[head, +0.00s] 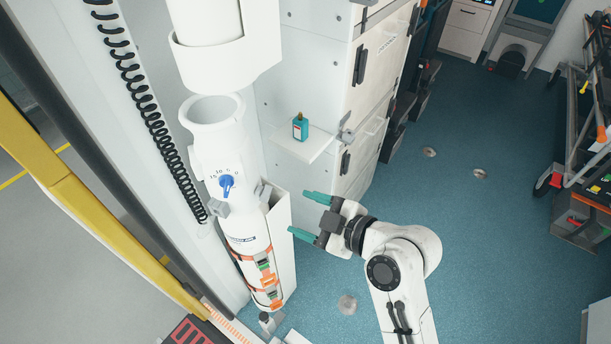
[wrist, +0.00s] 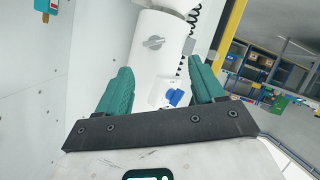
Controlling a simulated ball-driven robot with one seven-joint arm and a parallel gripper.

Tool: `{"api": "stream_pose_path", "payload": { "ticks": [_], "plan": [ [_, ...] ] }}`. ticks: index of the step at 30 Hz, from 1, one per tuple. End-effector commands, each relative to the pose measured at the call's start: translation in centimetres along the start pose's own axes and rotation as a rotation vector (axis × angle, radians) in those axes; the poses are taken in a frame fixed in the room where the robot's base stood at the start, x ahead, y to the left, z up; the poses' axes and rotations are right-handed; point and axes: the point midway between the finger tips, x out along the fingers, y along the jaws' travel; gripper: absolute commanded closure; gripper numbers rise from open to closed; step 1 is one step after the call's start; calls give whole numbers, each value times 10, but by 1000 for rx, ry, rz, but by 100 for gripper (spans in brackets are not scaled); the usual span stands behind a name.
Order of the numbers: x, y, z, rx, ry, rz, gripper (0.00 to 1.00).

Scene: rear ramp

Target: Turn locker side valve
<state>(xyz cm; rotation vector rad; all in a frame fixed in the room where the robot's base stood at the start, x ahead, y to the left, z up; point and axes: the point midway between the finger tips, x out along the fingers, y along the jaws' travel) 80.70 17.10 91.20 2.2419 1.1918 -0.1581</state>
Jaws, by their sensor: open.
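A blue valve knob (head: 227,183) sits on a white upright cylinder (head: 215,155), beside a printed number scale. A blue knob (wrist: 175,97) also shows in the wrist view, low between the fingers. A grey knob (wrist: 153,42) sits above it on a white round body; I cannot tell which is the task's valve. My gripper (head: 310,215), with teal fingers, is open and empty. It is to the right of the cylinder and apart from it in the head view. The wrist view (wrist: 158,70) shows the fingers spread with nothing between the pads.
A teal bottle (head: 300,127) stands on a small white shelf (head: 305,148) on the white locker (head: 300,75). A black coiled cord (head: 150,105) hangs left of the cylinder. A yellow rail (head: 60,180) runs at the far left. The blue floor (head: 470,230) at right is mostly clear.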

Motion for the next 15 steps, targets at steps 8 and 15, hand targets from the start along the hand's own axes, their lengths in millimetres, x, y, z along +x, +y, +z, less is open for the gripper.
{"api": "stream_pose_path", "payload": {
  "ticks": [8, 15],
  "plan": [
    [26, 3, -11, -32, 32, 4, 32],
    [69, 4, -12, -31, 30, 4, 32]
  ]
}}
